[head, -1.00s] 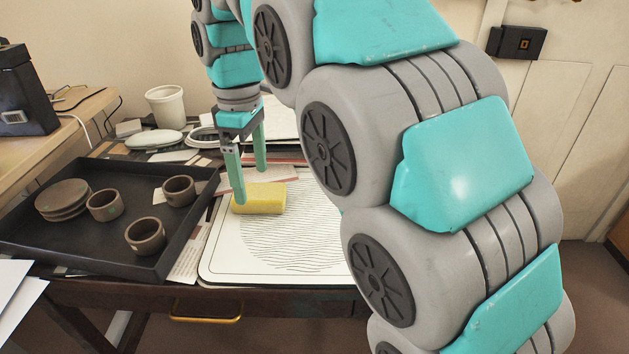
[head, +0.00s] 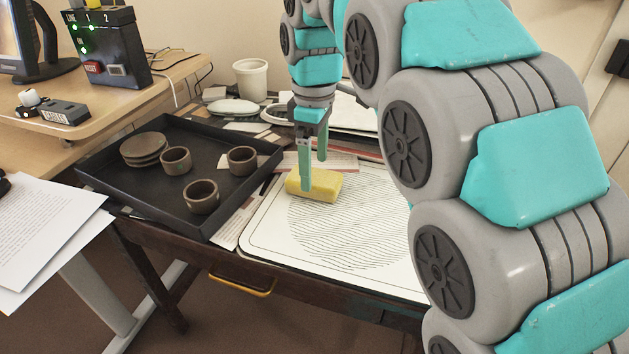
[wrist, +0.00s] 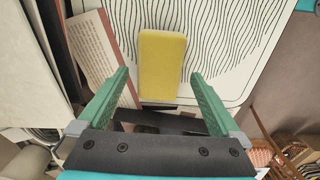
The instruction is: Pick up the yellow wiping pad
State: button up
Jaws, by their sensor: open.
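The yellow wiping pad (head: 318,184) lies on the white board with wavy lines (head: 345,236), near its back left corner. In the wrist view the pad (wrist: 162,66) stands lengthwise, centred ahead of the gap between my fingers. My gripper (head: 313,174) points down at the pad, and its near finger covers part of the pad's front side. In the wrist view my gripper (wrist: 160,85) is open, with green fingers to the left and right of the pad's line and room on both sides. Nothing is between the fingers; whether a finger touches the pad I cannot tell.
A black tray (head: 112,183) with brown cups and stacked saucers stands left of the board. A white cup (head: 251,79) and a white oval dish (head: 235,107) are behind. Printed papers (head: 45,235) lie at the left. The board's front part is clear.

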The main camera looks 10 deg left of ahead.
aim_at(314, 175)
jog(key=shift+f, duration=1.75)
jog(key=c, duration=1.4)
jog(key=shift+r, duration=0.15)
jog(key=shift+r, duration=1.65)
jog(key=s+a, duration=0.1)
jog(key=s, duration=0.4)
jog(key=s+a+r+b, duration=0.1)
jog(key=s+a, duration=0.1)
jog(key=s, duration=0.3)
jog(key=s+a+b, duration=0.1)
jog(key=s+a, duration=0.1)
jog(key=s, duration=0.3)
jog(key=shift+a+r, duration=0.15)
jog(key=shift+r, duration=0.05)
